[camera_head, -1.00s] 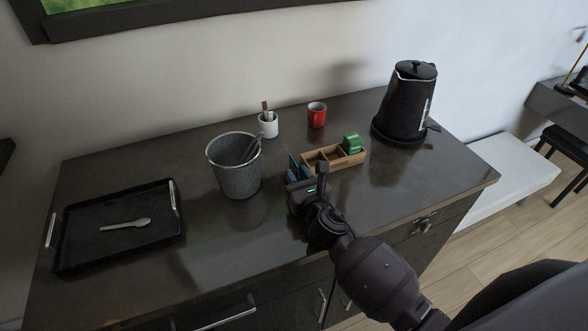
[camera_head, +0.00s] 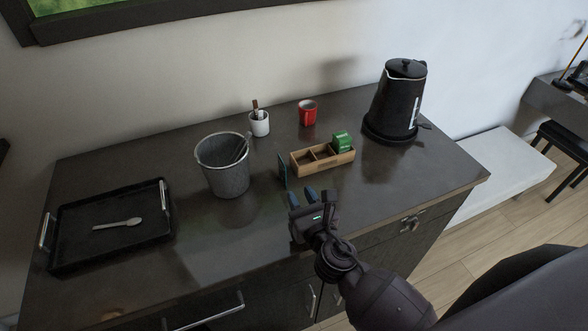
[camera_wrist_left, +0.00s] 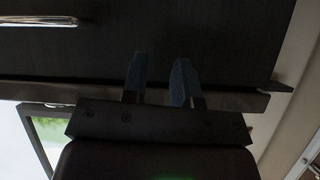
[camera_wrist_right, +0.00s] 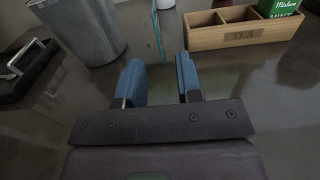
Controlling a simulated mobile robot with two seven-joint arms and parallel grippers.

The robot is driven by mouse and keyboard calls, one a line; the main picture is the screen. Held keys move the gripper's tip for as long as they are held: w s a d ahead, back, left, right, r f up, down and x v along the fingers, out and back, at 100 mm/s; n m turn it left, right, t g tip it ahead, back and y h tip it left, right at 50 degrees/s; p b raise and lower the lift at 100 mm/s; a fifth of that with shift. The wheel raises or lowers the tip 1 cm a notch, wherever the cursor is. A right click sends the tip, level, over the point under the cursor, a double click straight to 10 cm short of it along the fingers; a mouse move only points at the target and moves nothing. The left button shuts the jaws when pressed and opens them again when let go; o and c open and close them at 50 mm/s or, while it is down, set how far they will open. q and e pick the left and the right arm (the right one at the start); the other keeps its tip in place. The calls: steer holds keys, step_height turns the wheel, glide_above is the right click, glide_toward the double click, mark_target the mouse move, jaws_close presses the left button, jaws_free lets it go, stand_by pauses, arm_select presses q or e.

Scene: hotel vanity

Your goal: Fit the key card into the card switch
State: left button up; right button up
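A thin upright teal-edged plate (camera_head: 283,171) stands on the dark counter left of the wooden box. It also shows beyond my fingers in the right wrist view (camera_wrist_right: 157,32). I cannot tell whether it is the key card or part of the card switch; no other card or switch is clear. My right gripper (camera_head: 304,194) is just in front and to the right of the plate, low over the counter. Its blue fingers (camera_wrist_right: 160,80) are apart with nothing between them. My left gripper (camera_wrist_left: 160,77) is open and empty near a dark drawer front, outside the head view.
A wooden compartment box (camera_head: 310,166) holds a green packet (camera_head: 342,141). A grey bin (camera_head: 224,168), white cup (camera_head: 260,125), red mug (camera_head: 308,112) and black kettle (camera_head: 396,100) stand around. A black tray (camera_head: 85,253) with a spoon (camera_head: 118,223) lies left. The front middle counter is clear.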

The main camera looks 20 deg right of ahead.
glide_above(283, 183)
steer(key=shift+w+r, duration=0.1)
steer(key=shift+w, duration=0.2)
stand_by(0.5)
